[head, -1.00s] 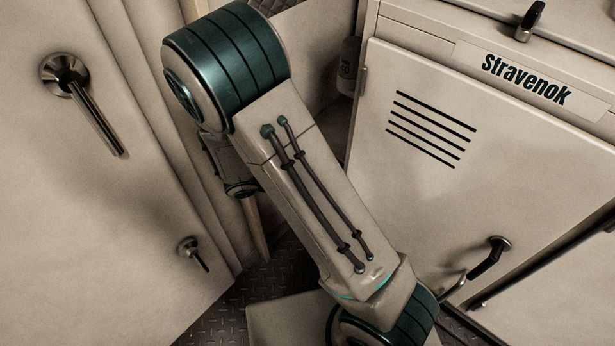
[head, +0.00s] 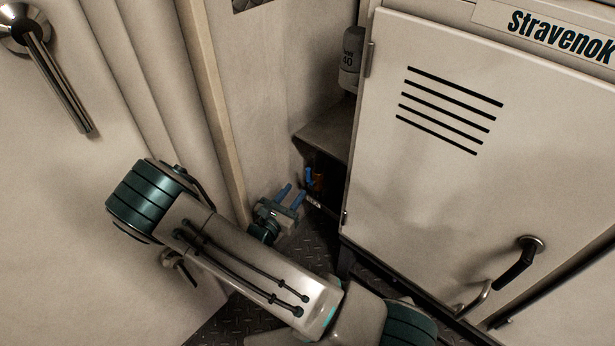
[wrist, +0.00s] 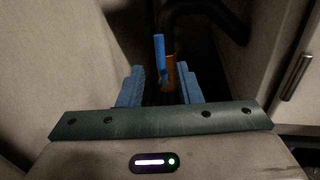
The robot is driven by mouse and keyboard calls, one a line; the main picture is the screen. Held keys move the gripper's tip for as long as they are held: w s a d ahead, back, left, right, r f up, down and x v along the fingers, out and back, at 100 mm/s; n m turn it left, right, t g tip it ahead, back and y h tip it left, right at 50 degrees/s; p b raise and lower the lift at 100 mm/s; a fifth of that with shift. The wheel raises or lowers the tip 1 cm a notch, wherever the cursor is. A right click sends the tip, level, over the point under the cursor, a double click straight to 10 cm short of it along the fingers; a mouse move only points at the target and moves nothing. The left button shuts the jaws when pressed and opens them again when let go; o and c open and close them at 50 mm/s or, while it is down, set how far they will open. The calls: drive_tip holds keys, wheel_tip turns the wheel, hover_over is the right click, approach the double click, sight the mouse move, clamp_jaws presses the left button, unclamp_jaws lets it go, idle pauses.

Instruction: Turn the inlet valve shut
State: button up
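The inlet valve appears to be the small fitting low in the gap left of the cabinet. Its blue lever (head: 309,178) stands roughly upright beside an orange-brown body (head: 318,181). In the wrist view the blue lever (wrist: 160,55) and the orange body (wrist: 170,73) show beyond my fingers, between their tips in the picture. My gripper (head: 293,196) is open, with two blue fingers apart and nothing held. It is just left of the valve in the head view and appears not to touch it. The valve's lower part is hidden in the wrist view.
The white Stravenok cabinet (head: 420,180) stands close on the right, a wall panel (head: 250,110) on the left. A grey cylinder (head: 351,60) is above the gap. A small white label (head: 313,201) sits below the valve, unreadable. A dark hose (wrist: 205,12) curves at upper right.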

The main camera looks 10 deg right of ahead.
sight(307, 176)
drive_tip(key=b+x, duration=0.2)
drive_tip(key=x, duration=0.7)
clamp_jaws()
